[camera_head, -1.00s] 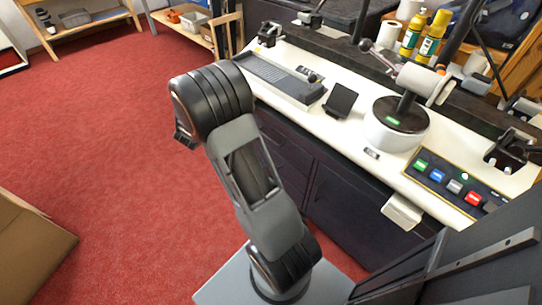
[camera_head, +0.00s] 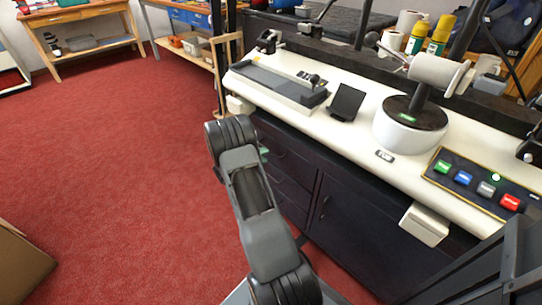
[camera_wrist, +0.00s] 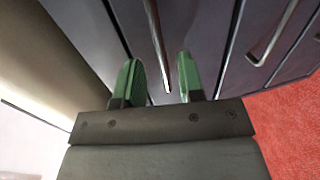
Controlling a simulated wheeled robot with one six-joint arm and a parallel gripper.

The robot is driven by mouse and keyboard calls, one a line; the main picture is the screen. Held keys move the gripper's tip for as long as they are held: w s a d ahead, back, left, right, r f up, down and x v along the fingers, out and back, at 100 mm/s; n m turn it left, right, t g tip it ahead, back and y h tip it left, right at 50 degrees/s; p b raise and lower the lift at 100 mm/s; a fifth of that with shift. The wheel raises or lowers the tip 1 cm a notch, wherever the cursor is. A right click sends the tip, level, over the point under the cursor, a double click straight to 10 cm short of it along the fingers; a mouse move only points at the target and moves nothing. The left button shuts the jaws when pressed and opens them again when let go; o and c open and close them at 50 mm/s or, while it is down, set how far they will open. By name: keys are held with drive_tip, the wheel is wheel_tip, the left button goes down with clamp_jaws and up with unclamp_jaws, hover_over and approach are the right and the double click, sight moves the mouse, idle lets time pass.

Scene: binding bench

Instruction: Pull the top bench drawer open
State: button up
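The top bench drawer (camera_head: 290,155) is in the dark cabinet under the white worktop, partly behind my arm in the head view. Its front looks flush with the cabinet. In the wrist view, its slim metal handle (camera_wrist: 155,40) runs into the gap between my green fingertips. My gripper (camera_wrist: 158,75) is open, with one finger on each side of the handle and a visible gap to each. In the head view only a bit of green finger (camera_head: 263,154) shows beside the drawer front.
A lower drawer's handle (camera_wrist: 270,40) lies to the right in the wrist view. A cupboard door (camera_head: 345,225) is right of the drawers. A white box (camera_head: 424,224) juts from the bench front. Red carpet (camera_head: 110,170) is clear at left; a cardboard box (camera_head: 22,262) stands lower left.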

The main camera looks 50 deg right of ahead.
drive_tip(key=shift+b+x, duration=0.65)
drive_tip(key=shift+x, duration=1.85)
drive_tip(key=shift+c, duration=0.5)
clamp_jaws()
